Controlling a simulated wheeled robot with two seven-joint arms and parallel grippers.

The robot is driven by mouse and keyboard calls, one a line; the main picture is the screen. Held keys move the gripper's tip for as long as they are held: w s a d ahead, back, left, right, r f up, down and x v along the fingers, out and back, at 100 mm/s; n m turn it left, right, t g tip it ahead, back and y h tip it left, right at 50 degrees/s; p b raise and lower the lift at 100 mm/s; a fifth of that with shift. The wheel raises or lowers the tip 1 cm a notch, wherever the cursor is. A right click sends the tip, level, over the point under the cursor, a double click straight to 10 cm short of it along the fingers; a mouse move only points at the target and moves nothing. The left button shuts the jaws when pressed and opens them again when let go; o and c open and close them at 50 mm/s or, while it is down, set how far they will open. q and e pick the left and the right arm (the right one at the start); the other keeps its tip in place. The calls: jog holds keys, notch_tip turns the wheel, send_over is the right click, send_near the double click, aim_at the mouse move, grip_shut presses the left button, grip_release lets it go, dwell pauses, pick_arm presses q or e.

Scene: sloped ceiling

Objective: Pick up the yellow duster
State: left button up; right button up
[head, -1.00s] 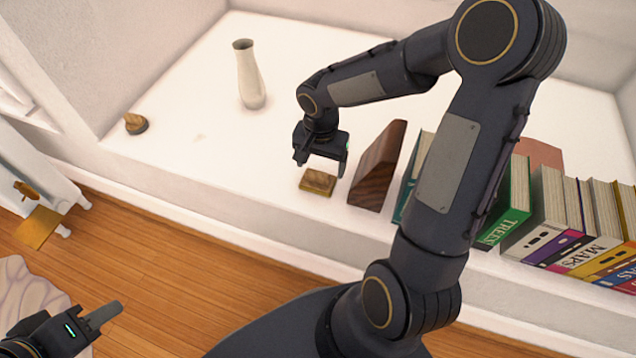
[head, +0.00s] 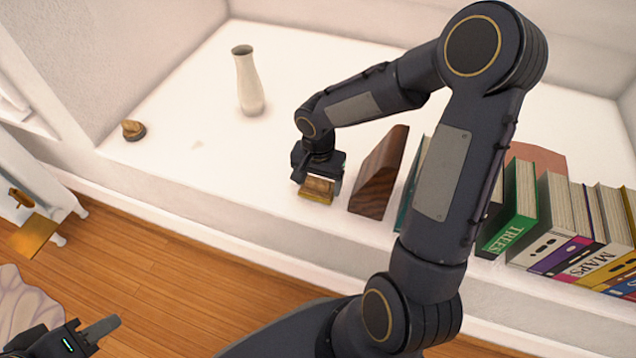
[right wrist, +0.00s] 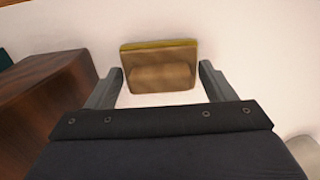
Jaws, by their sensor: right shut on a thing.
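The yellow duster (head: 317,190), a small block with a brown wooden top and a yellowish lower edge, sits at the front of the white ledge. My right gripper (head: 318,183) is over it from above, with one finger at each side, shut on it. In the right wrist view the duster (right wrist: 158,67) lies between the fingertips (right wrist: 160,78), close to the white surface; whether it touches the surface is unclear. My left gripper (head: 103,328) is at the bottom left, over the floor and away from the duster; only part of it shows.
A dark wooden wedge-shaped block (head: 378,177) stands just right of the duster. Several books (head: 560,220) stand further right. A white vase (head: 248,82) and a small brown object (head: 133,130) are to the left. The ledge (head: 215,165) left of the duster is clear.

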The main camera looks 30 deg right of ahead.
aim_at(318, 180)
notch_tip(318, 180, up, 3)
jog(key=shift+p, duration=0.65)
jog(key=s+a+r+p, duration=0.4)
jog(key=s+a+r, duration=0.3)
jog(key=s+r, duration=0.3)
jog(key=shift+s+a+p, duration=0.15)
jog(key=shift+s+p, duration=0.15)
jog(key=shift+s, duration=0.65)
jog(key=o, duration=0.5)
jog(key=c, duration=0.3)
jog(key=shift+w, duration=0.1)
